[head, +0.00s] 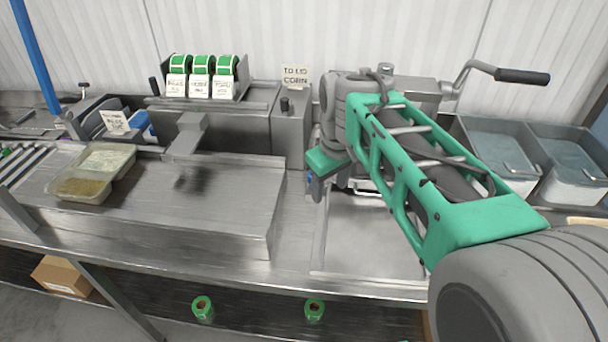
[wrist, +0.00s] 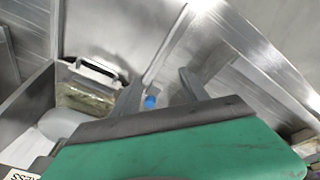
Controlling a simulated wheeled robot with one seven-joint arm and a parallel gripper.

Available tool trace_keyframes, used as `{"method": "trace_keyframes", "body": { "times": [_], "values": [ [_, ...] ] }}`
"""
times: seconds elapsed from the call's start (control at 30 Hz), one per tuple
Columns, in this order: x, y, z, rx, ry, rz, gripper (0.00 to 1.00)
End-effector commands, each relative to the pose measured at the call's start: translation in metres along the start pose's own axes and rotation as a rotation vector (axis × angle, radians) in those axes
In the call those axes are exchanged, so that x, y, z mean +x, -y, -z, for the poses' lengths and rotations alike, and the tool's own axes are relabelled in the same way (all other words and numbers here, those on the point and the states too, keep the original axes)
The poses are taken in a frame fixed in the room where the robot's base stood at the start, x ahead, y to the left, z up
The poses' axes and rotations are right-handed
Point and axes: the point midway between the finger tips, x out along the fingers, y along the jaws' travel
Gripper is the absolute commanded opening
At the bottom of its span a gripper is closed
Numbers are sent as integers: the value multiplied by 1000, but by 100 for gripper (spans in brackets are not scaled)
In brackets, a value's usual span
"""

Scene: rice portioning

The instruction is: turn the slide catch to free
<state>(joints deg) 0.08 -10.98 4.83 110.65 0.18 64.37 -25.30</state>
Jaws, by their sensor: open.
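A small blue knob (wrist: 150,102) shows in the wrist view, between the fingertips as seen from there. It may be the slide catch; I cannot tell which way it is turned. In the head view a bit of blue (head: 309,181) shows beside the gripper. My gripper (wrist: 158,88) is open, with one dark finger on each side of the knob and no visible contact. In the head view my gripper (head: 318,190) points down at the left of the machine with the crank (head: 480,75), and my arm hides most of that machine.
Left of the gripper stands a steel machine with label rolls (head: 202,75) and a "TO LID" sign (head: 295,75). Filled clear trays (head: 85,186) sit at the far left. Grey bins (head: 500,155) stand at right. The wrist view shows a grain-filled container (wrist: 85,100) close left.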

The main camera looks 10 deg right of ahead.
Motion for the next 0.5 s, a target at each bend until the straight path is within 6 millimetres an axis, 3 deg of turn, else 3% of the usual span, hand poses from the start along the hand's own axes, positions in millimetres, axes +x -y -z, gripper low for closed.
{"method": "trace_keyframes", "body": {
  "times": [0.03, 0.1, 0.2, 0.33, 0.5],
  "values": [
    [8, -14, 30, -98, 35, 19, 52],
    [17, -31, 66, -248, 72, 46, 52],
    [37, -49, 106, -436, 110, 86, 52],
    [59, -63, 133, -597, 136, 126, 52],
    [73, -68, 141, -664, 145, 143, 52]
  ]
}}
